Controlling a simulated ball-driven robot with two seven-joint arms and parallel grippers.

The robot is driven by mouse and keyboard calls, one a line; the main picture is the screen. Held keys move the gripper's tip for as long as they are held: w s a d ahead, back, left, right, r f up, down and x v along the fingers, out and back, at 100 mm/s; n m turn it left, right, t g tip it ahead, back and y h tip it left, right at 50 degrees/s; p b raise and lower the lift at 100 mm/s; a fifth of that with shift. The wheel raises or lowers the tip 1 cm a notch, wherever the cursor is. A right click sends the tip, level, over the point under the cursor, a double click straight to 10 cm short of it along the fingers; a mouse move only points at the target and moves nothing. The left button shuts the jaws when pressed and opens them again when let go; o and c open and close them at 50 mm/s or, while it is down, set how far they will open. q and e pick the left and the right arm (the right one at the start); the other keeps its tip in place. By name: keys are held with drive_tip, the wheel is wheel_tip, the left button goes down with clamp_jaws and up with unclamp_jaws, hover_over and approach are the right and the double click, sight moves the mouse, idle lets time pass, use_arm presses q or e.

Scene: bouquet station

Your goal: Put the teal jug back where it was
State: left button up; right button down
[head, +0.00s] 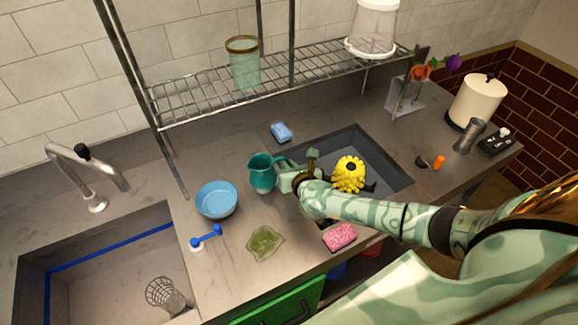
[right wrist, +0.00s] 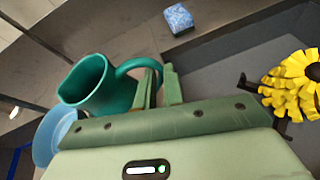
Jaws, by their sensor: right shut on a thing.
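The teal jug (head: 262,174) is upright, or nearly so, at the counter strip between the blue bowl and the right-hand basin. I cannot tell whether its base touches the counter. My right gripper (head: 284,173) reaches it from the right and is shut on its handle. In the right wrist view the jug (right wrist: 88,82) is at the left, its open mouth showing, and its handle runs in between the fingers of the gripper (right wrist: 158,84). My left gripper is not in view.
A blue bowl (head: 216,200) stands close left of the jug. A blue sponge (head: 281,132) lies behind it, a green dish (head: 265,243) in front. A yellow flower (head: 349,174) is over the basin, beside my wrist. A wire rack (head: 205,97) stands behind.

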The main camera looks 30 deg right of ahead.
drive_tip(key=c, duration=1.5)
unclamp_jaws()
drive_tip(key=shift+r, duration=0.1)
drive_tip(key=p+v, duration=0.2)
drive_tip(key=v, duration=1)
